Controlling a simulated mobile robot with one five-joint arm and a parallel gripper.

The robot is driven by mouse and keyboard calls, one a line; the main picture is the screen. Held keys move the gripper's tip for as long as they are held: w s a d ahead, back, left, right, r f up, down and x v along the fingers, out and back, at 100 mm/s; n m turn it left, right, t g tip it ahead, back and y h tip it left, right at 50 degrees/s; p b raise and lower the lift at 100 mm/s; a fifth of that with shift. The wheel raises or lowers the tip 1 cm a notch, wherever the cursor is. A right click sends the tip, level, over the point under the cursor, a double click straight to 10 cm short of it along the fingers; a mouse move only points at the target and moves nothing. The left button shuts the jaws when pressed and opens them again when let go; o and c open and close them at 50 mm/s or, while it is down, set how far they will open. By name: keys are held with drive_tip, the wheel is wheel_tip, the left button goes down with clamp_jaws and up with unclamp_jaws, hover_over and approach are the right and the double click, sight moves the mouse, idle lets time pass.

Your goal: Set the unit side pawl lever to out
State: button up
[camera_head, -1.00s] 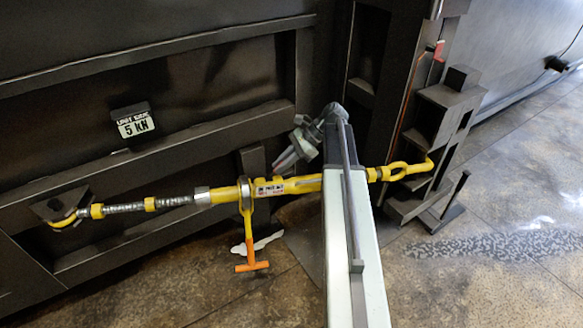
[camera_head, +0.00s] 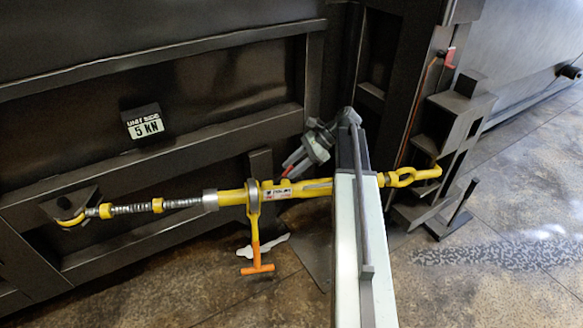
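A yellow ratchet turnbuckle (camera_head: 230,197) spans the picture, with a threaded rod and hook at its left end. A ratchet handle (camera_head: 255,235) with an orange T-grip hangs from its collar (camera_head: 252,195). I cannot make out a separate pawl lever; the collar area is small. My grey gripper (camera_head: 292,166) is above the turnbuckle, right of the collar, pointing down and left. A reddish patch shows at its fingers, and I cannot tell whether they are open or shut. My pale arm covers part of the turnbuckle's right side.
A black block reading "UNIT SIDE 5 kN" (camera_head: 143,124) is on the dark ribbed wall. The turnbuckle's right yellow end (camera_head: 430,173) is by a dark bracket (camera_head: 455,115). A red lever (camera_head: 449,57) is above it. The floor (camera_head: 500,285) at lower right is clear.

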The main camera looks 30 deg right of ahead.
drive_tip(key=p+v, duration=0.4)
drive_tip(key=v, duration=0.3)
